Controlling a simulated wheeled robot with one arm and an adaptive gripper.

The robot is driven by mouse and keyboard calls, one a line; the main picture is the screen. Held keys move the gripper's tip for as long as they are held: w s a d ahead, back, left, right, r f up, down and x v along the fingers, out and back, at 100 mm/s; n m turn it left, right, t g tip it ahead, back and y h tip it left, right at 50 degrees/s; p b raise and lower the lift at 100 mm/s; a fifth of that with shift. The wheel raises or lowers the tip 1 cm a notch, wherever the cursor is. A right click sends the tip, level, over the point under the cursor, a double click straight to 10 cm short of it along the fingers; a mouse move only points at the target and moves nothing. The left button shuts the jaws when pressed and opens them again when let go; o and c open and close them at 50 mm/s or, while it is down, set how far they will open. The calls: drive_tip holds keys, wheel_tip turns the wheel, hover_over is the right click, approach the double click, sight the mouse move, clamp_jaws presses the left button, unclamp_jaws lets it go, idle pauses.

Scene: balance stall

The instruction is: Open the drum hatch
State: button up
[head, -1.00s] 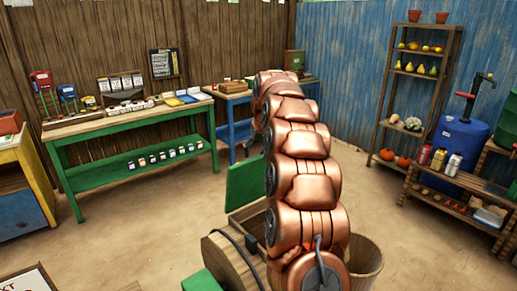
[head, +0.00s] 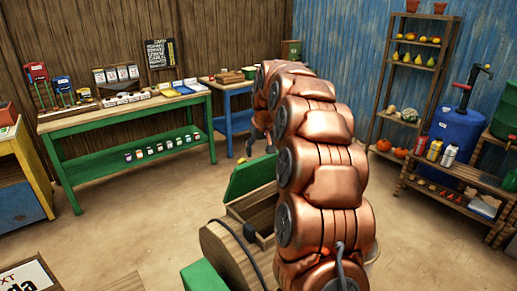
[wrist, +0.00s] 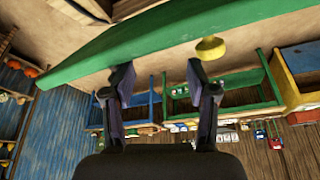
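The drum hatch appears to be the green panel (head: 250,176), standing raised and tilted at the far edge of an open wooden box (head: 253,212), beside a round wooden drum end (head: 228,255). In the wrist view the green panel (wrist: 150,45) spans the top, with a yellow knob (wrist: 210,48) on it. My gripper (wrist: 163,80) is open, with nothing between its fingers. The knob is just beyond the right fingertip; I cannot tell whether they touch. In the head view my gripper (head: 255,140) is partly hidden by my copper arm, just above the panel.
A green table (head: 130,117) with boxes and jars stands at the back left, a blue table (head: 232,100) beside it. A tall shelf (head: 412,70), a blue barrel (head: 456,135) and a low rack (head: 460,185) stand at right. The floor left of the drum is mostly clear.

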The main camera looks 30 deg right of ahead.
drive_tip(key=w+a+r+p, duration=0.1)
drive_tip(key=w+r+p, duration=0.2)
drive_tip(key=w+r, duration=0.2)
drive_tip(key=shift+w+a+r+p, duration=0.35)
drive_tip(key=shift+w+r, duration=0.05)
drive_tip(key=shift+r, duration=0.45)
idle(0.6)
drive_tip(key=shift+f, duration=0.1)
idle(0.7)
